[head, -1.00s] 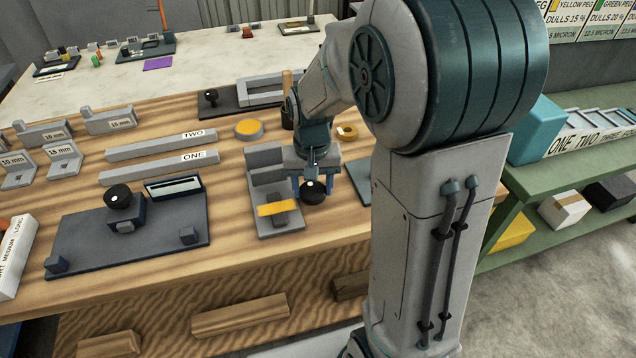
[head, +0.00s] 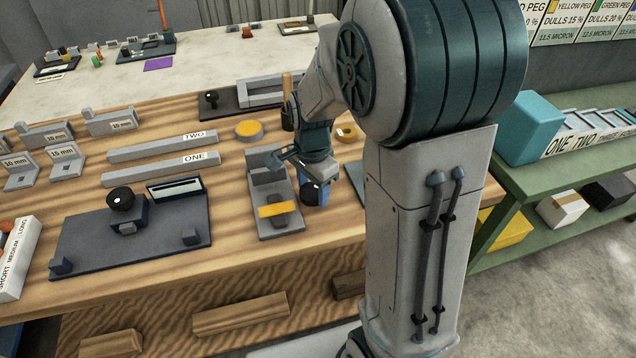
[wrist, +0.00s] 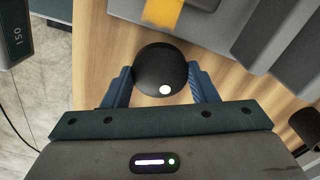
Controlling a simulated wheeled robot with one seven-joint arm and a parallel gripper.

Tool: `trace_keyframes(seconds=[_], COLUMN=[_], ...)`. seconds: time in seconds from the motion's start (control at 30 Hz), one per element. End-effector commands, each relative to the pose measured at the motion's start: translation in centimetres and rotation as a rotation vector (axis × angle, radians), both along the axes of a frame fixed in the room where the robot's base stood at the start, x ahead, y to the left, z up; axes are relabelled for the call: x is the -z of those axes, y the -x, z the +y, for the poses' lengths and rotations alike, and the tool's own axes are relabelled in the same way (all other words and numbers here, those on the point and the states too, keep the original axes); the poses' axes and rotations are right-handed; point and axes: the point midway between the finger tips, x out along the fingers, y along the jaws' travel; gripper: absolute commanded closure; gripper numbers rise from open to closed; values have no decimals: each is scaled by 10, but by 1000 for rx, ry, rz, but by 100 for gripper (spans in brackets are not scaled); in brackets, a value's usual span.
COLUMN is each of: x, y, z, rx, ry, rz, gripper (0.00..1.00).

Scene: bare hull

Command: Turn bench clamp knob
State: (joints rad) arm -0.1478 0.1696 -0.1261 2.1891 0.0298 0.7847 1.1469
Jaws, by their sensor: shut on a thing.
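The bench clamp (head: 265,225) is a grey block on the wooden bench with an orange-yellow strip (head: 277,210) across it. Its knob is black and round with a white dot, and in the head view it (head: 309,190) shows partly behind a blue finger. In the wrist view the knob (wrist: 160,70) sits between my two blue fingers, with the white dot toward the gripper body. My gripper (wrist: 160,86) is shut on the knob from both sides. In the head view my gripper (head: 312,192) is at the clamp's right side.
A dark fixture plate (head: 85,238) with another black knob (head: 121,199) lies to the left. Grey bars (head: 160,165) marked ONE and TWO lie behind it. A yellow-topped disc (head: 249,129) and a yellow roll (head: 346,132) stand near my arm.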

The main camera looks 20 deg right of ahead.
Motion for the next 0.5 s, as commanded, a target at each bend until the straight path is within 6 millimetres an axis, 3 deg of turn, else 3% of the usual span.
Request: trace_keyframes(seconds=[0.5], x=[-4], y=[-1], z=[0], rx=[490], ry=[-1], rz=[-4], gripper=[70])
